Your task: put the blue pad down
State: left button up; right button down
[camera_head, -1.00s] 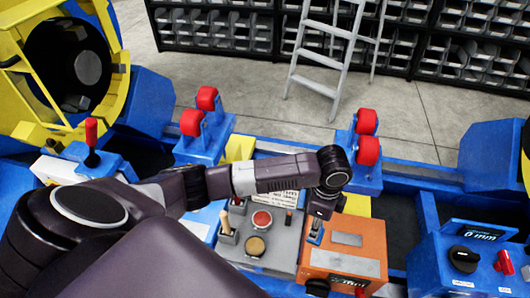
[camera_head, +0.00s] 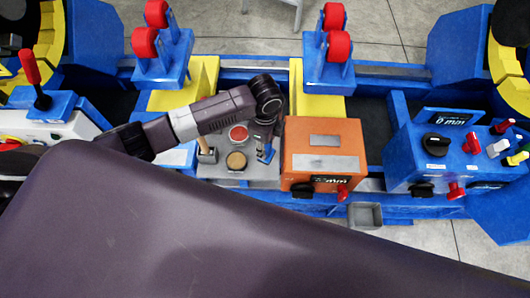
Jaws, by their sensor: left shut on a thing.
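My left gripper (camera_head: 267,140) points down over the right edge of a grey control panel (camera_head: 238,177), just left of an orange box. Its fingers are small here and partly hidden under the dark wrist. A small blue piece (camera_head: 265,153), which looks like the blue pad, is at the fingertips, and the gripper is shut on it. The pad is close to the panel, but I cannot tell whether it touches. My right gripper is out of view.
The panel carries a red button (camera_head: 238,133), a tan button (camera_head: 236,161) and a lever (camera_head: 206,148). The orange box (camera_head: 322,143) stands close on the right. A blue control box (camera_head: 445,150) is farther right. Red rollers (camera_head: 334,16) stand behind.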

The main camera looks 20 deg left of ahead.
pick_arm(q)
jog(key=shift+f, duration=2.8)
jog(key=shift+f, duration=0.1)
jog(key=o, duration=1)
notch_tip(320, 180, up, 12)
jog(key=shift+r, duration=0.15)
jog(key=shift+s, duration=0.1)
